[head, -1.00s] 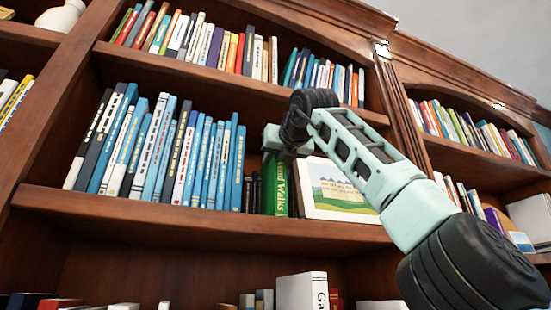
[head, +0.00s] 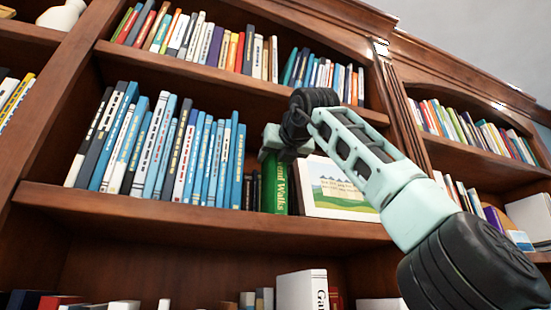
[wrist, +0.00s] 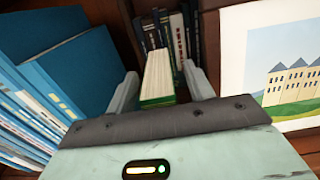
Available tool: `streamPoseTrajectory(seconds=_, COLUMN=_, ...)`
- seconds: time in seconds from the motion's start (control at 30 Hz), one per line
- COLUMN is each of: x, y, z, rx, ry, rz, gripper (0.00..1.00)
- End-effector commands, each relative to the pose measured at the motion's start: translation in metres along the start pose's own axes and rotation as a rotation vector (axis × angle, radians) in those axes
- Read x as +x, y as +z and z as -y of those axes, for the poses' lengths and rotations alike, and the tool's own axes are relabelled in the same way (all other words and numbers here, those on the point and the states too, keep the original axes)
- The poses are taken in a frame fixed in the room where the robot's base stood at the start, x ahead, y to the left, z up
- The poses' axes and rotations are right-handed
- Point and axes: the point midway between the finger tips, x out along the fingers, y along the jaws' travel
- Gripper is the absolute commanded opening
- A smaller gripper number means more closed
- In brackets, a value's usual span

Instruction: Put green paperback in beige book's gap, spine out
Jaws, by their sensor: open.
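The green paperback (head: 280,188) stands upright on the middle shelf, its green spine with pale lettering facing out. My gripper (head: 273,145) is at its upper end and hides the top of the spine in the head view. In the wrist view, my gripper (wrist: 160,84) is open, with one finger on each side of the green paperback (wrist: 157,78), whose pale page edges and green cover show between them. I cannot tell whether the fingers touch it. I cannot pick out the beige book or its gap with certainty.
A row of blue and white books (head: 165,150) stands left of the green paperback. A framed picture (head: 335,190) leans close on its right. Several dark books (wrist: 170,30) stand behind it. The middle shelf's front edge (head: 200,218) runs below. A thick white book (head: 302,290) stands lower down.

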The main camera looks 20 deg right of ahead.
Motion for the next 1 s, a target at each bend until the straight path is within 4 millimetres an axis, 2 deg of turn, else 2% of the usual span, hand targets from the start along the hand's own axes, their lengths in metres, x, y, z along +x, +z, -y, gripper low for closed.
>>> streamPoseTrajectory(seconds=0.17, x=-0.024, y=-0.003, z=0.000, rx=0.001, ry=0.001, rz=0.005, gripper=0.53)
streamPoseTrajectory(seconds=0.5, x=-0.103, y=-0.003, z=-0.001, rx=0.001, ry=0.003, rz=0.005, gripper=0.53)
streamPoseTrajectory(seconds=0.7, x=-0.144, y=-0.002, z=0.000, rx=0.001, ry=0.002, rz=0.004, gripper=0.53)
streamPoseTrajectory(seconds=0.83, x=-0.161, y=-0.001, z=0.000, rx=0.000, ry=0.002, rz=0.003, gripper=0.53)
streamPoseTrajectory(seconds=1.0, x=-0.172, y=0.000, z=0.000, rx=0.000, ry=0.001, rz=0.003, gripper=0.53)
